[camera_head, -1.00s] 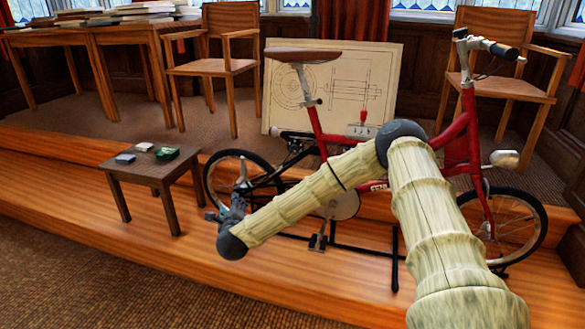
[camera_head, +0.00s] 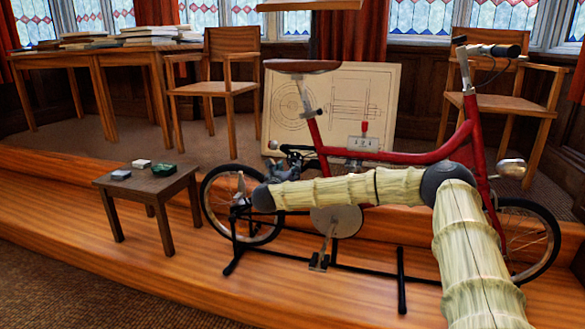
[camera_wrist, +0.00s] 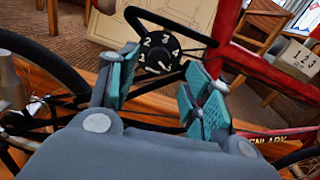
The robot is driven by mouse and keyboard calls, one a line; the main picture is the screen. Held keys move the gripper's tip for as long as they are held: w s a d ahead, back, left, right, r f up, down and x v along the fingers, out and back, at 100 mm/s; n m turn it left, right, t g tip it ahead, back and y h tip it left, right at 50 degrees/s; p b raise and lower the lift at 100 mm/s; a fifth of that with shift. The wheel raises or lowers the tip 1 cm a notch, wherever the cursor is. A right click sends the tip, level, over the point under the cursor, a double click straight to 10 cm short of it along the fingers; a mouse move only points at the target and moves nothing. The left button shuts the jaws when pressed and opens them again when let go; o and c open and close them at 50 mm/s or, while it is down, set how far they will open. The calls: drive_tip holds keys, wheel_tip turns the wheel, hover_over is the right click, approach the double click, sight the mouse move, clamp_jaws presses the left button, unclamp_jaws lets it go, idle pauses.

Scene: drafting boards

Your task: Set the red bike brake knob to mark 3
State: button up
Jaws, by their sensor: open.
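The red bike (camera_head: 425,158) stands on a black stand on the wooden step. A black round knob (camera_wrist: 149,43) with white numbers, 2, 3 and 4 legible, shows in the wrist view. Its lower face has a pale mark, but I cannot tell which number is set. My gripper (camera_wrist: 163,67) is open, with teal finger pads on either side of the knob's lower part; I cannot tell whether they touch it. In the head view my gripper (camera_head: 283,168) is near the bike's rear, below the saddle, and the knob cannot be made out there.
A small table (camera_head: 150,185) with small boxes stands left of the bike. A drawing board (camera_head: 385,90) leans behind.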

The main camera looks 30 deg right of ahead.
sight(293, 163)
drive_tip(key=shift+b+x, duration=0.45)
drive_tip(key=shift+x, duration=2.1)
drive_tip(key=c, duration=1)
